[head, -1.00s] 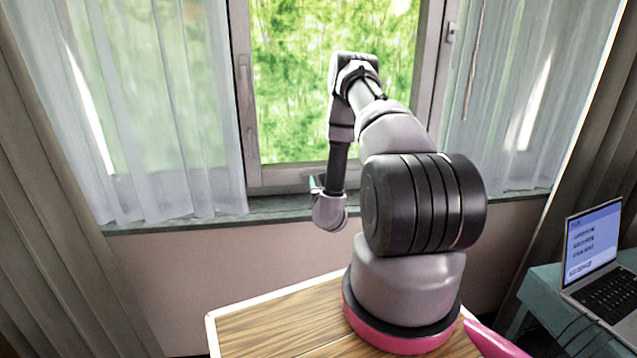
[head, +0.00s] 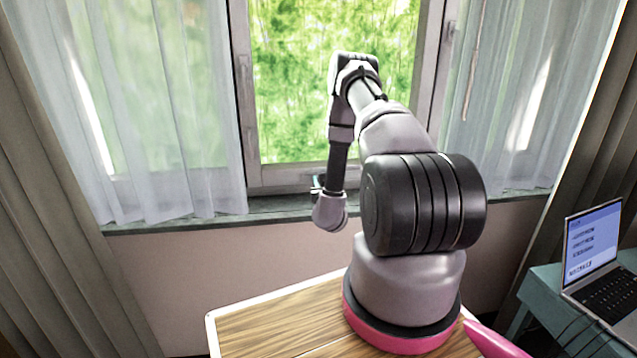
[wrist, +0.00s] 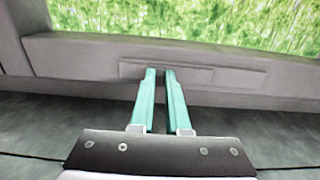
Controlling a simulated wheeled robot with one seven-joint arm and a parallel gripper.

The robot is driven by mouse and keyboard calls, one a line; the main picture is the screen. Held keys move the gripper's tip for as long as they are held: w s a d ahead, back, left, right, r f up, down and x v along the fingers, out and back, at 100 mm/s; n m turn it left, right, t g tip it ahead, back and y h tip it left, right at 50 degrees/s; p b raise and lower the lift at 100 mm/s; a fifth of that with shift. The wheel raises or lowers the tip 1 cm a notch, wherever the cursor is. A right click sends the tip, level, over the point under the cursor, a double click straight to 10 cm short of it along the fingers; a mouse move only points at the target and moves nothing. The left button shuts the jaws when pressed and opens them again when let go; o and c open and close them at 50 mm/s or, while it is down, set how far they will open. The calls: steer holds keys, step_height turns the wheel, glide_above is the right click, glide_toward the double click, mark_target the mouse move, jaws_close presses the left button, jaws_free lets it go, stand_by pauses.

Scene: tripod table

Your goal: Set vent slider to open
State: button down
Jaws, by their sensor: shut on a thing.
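The vent slider's low, long grey housing (wrist: 195,76) sits on the bottom rail of the window frame in the wrist view. My gripper (wrist: 159,72) has two teal fingers reaching to the left part of this housing. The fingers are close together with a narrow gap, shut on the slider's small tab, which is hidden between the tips. The slider cannot be made out there.
A stone sill (head: 200,222) runs below the window frame (head: 290,178). Sheer curtains (head: 190,120) hang on both sides. A wooden table top (head: 270,320) lies in front, and a laptop (head: 595,255) stands on a teal table at the right.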

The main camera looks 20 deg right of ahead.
stand_by(0.8)
steer(key=d, duration=0.3)
steer(key=s+d, duration=0.1)
steer(key=d, duration=0.1)
steer(key=s+d, duration=0.1)
steer(key=d, duration=0.2)
steer(key=shift+s+d, duration=0.25)
steer(key=shift+d, duration=0.05)
steer(key=c, duration=0.9)
jaws_free()
steer(key=shift+d, duration=0.1)
steer(key=shift+s+a, duration=0.25)
steer(key=shift+s, duration=0.25)
steer(key=v, duration=0.9)
steer(key=shift+s, duration=0.45)
